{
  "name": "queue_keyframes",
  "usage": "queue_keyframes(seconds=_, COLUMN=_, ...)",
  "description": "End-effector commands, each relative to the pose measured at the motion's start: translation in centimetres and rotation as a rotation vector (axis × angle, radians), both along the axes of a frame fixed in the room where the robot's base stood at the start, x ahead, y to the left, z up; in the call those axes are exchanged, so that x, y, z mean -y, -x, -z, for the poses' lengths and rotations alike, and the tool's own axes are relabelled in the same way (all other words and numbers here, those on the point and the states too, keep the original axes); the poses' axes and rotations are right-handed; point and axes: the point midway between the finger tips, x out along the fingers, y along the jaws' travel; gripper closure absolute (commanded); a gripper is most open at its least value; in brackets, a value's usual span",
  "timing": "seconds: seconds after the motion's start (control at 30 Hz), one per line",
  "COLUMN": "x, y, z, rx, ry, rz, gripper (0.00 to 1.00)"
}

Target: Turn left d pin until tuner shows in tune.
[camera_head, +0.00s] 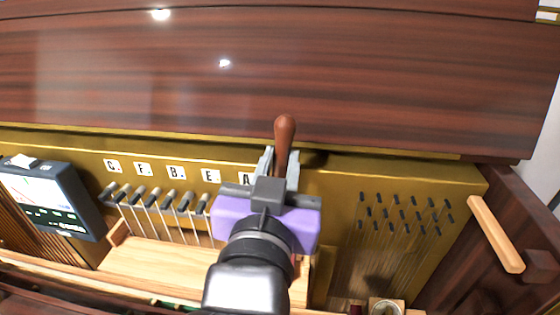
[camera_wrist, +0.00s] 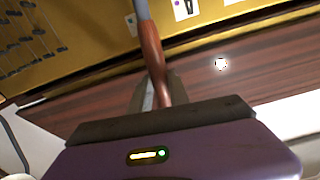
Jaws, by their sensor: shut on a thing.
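My gripper (camera_head: 279,170) is shut on the brown wooden handle of a tuning lever (camera_head: 284,132). The handle sticks up past the fingers in the head view. In the wrist view the handle (camera_wrist: 152,50) lies between the fingers, and its grey shaft runs out of the top edge. The lever's far end is hidden, so I cannot tell whether it sits on a pin. A tuner (camera_head: 48,198) with a lit screen stands at the far left; its reading is too small to make out. Left pins (camera_head: 160,196) stand in a row below letter labels (camera_head: 177,173). The d pin is not identifiable.
A group of dark pins (camera_head: 405,213) stands on the gold plate at right. A wooden bar (camera_head: 496,234) lies at the right side. A small round container (camera_head: 385,307) stands at the bottom edge. The dark wooden panel (camera_head: 400,80) rises behind the plate.

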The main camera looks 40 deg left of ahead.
Motion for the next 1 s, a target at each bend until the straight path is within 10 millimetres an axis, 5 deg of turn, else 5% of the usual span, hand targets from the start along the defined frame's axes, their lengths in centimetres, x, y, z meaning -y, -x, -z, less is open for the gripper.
queue_keyframes(seconds=0.13, x=0.0, y=0.0, z=0.0, rx=-0.001, ry=0.001, rz=0.000, gripper=1.00)
queue_keyframes(seconds=1.0, x=1.0, y=-0.9, z=0.2, rx=-0.042, ry=-0.070, rz=0.004, gripper=1.00)
